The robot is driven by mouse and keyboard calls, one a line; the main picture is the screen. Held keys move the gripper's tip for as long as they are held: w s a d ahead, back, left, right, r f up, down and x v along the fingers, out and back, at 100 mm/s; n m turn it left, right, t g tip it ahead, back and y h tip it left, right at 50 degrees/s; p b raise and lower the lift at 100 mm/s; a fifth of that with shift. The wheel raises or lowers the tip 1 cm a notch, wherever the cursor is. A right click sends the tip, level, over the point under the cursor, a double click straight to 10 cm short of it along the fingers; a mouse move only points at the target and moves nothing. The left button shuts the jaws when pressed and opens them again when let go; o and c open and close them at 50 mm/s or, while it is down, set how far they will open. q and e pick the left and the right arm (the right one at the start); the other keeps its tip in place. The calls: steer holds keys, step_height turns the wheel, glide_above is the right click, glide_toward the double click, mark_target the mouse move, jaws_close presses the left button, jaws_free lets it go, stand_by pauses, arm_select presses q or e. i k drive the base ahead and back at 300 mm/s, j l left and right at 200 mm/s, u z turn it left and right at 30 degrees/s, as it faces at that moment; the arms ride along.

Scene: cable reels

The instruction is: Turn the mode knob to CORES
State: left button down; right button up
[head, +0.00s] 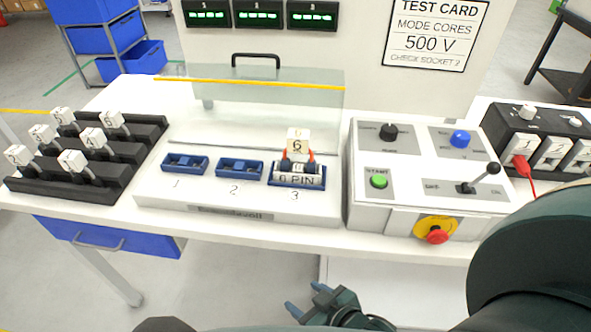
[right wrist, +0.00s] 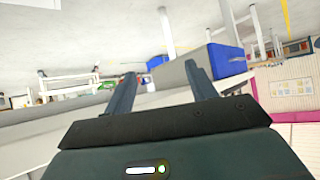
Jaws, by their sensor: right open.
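A black knob (head: 388,132) sits on the upper left plate of the white control box (head: 360,205). It looks like the mode knob, but its small labels and pointer are too small to read. A blue knob (head: 460,138) is on the plate to its right. The test card (head: 436,32) reads MODE CORES, 500 V, CHECK SOCKET 2. My right gripper (head: 306,298) is low in front of the table, well below and left of the knob. In the right wrist view (right wrist: 162,85) its fingers are apart with nothing between them. My left gripper is out of view.
The box also carries a green button (head: 379,181), a black lever (head: 480,180) and a red-and-yellow stop button (head: 436,230). A connector tagged 6 (head: 298,142) stands in socket 3. A clear guard (head: 260,105) stands raised behind the sockets. A tagged-plug rack (head: 100,190) is left.

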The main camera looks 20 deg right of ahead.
mark_target(389, 132)
steer(key=z, duration=1.7)
